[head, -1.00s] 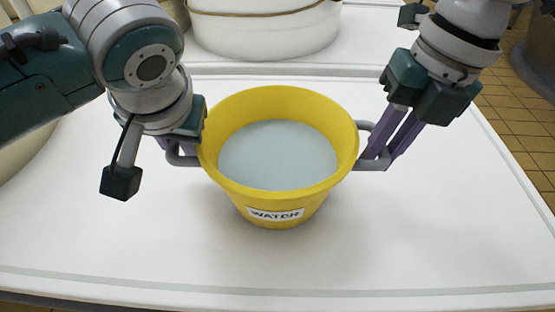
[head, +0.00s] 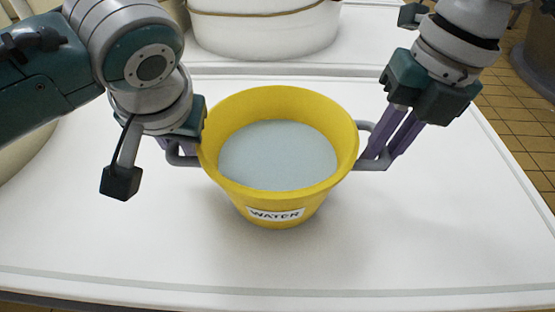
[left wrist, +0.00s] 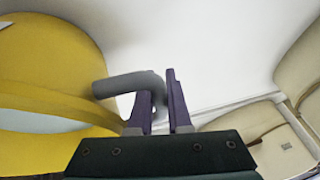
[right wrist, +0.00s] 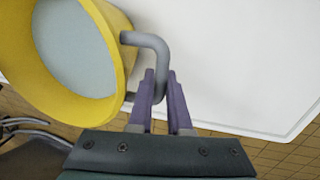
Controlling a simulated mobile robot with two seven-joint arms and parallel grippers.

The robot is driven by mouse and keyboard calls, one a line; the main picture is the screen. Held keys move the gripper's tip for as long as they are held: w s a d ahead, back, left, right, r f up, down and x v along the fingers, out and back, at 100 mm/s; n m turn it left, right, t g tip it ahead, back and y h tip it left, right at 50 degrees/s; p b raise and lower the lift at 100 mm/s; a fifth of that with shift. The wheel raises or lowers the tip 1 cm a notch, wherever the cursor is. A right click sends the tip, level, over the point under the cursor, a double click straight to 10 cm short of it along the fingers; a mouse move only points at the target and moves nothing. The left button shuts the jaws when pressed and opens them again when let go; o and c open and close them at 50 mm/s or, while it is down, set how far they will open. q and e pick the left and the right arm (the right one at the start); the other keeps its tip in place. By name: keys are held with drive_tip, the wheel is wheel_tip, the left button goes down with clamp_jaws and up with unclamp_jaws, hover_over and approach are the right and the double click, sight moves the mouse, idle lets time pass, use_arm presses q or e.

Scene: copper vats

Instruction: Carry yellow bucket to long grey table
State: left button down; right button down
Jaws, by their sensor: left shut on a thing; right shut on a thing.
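The yellow bucket (head: 278,195) is upright in the middle of the head view, over a white tabletop (head: 430,230). It holds pale grey-blue contents (head: 278,155) and has a "WATER" label on its front. I cannot tell whether its base touches the top. My left gripper (head: 184,150) is shut on the grey left handle (head: 182,161); the fingers (left wrist: 160,100) also show around it in the left wrist view. My right gripper (head: 380,155) is shut on the right handle (right wrist: 152,42), seen clearly in the right wrist view. I cannot identify a long grey table.
A white round tub (head: 265,30) stands on a white surface behind. Brown tiled floor (head: 520,130) shows at the right, with a dark round vessel (head: 540,50) at the far right edge. The white top around the bucket is clear.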

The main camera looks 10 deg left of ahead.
use_arm(q)
drive_tip(key=shift+r, duration=0.2)
use_arm(e)
drive_tip(key=shift+r, duration=0.2)
